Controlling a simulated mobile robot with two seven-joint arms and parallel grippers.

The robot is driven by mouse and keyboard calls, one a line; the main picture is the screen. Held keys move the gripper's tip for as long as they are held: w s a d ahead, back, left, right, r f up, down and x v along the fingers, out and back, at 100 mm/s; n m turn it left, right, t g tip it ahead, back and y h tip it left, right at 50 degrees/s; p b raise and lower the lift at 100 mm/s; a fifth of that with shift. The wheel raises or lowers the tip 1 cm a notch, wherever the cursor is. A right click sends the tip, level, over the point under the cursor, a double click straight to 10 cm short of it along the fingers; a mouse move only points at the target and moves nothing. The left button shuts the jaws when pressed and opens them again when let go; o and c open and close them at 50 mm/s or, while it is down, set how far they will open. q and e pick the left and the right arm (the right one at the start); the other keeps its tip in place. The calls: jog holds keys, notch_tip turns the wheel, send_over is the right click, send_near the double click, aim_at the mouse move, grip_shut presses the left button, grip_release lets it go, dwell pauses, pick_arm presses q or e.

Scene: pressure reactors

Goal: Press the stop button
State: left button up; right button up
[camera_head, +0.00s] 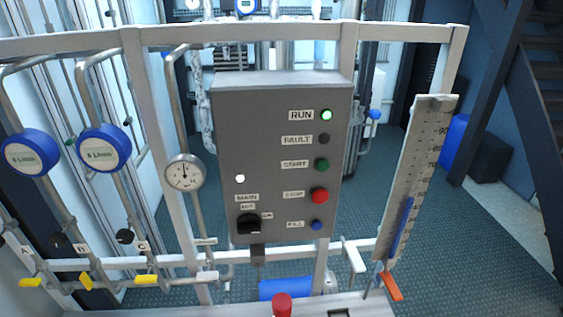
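The stop button is a red round button (319,195) on the right side of a grey control box (235,125), next to a small label. Above it on the same box are a green start button (321,165), a dark fault lamp (323,139) and a run lamp (326,115) that glows green. Below it is a blue fill button (316,225). A black main knob (248,223) sits at the lower left of the box under a lit white lamp (240,178). Neither of my grippers is in view.
A grey metal frame (400,33) carries the box. A round gauge (185,173), two blue flow meters (102,148) and yellow valve handles (146,279) are on the left. A scaled level gauge (418,150) with an orange handle (390,286) stands at the right. The space before the box looks clear.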

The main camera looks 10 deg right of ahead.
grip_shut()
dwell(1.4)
